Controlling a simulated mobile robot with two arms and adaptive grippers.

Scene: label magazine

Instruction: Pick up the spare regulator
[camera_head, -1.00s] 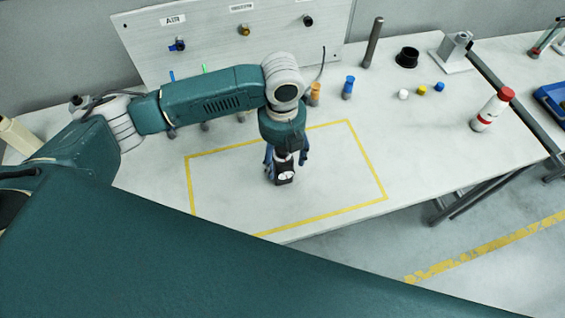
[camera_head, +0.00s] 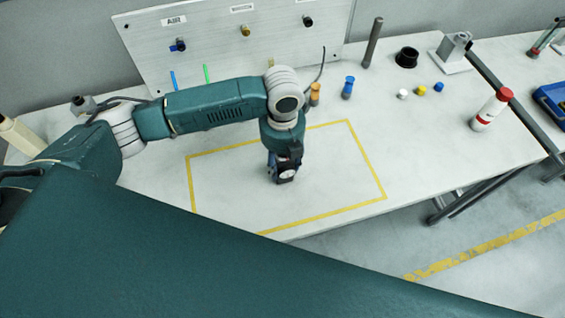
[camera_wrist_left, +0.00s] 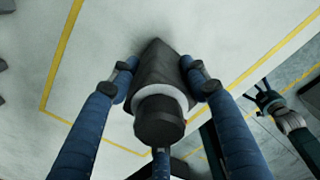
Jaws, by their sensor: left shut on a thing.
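The spare regulator is a dark block with a white-faced dial (camera_head: 286,175), inside the yellow-outlined area of the bench. In the left wrist view it shows as a dark grey body (camera_wrist_left: 160,68) with a pale collar and a black knob. My left gripper (camera_head: 284,168) points down over it and is shut on it. Its blue fingers (camera_wrist_left: 160,88) press on the body from both sides in the wrist view. Whether the regulator touches the bench is hard to tell. My right gripper (camera_wrist_left: 268,98) shows small at the right of the wrist view, fingers spread, empty.
A panel (camera_head: 215,50) with an AIR label and several fittings stands behind. Orange (camera_head: 315,94) and blue (camera_head: 348,88) fittings, a dark rod (camera_head: 372,43), a black cup (camera_head: 407,57), small caps (camera_head: 421,90) and a red-capped bottle (camera_head: 491,110) lie right. The outlined area is otherwise clear.

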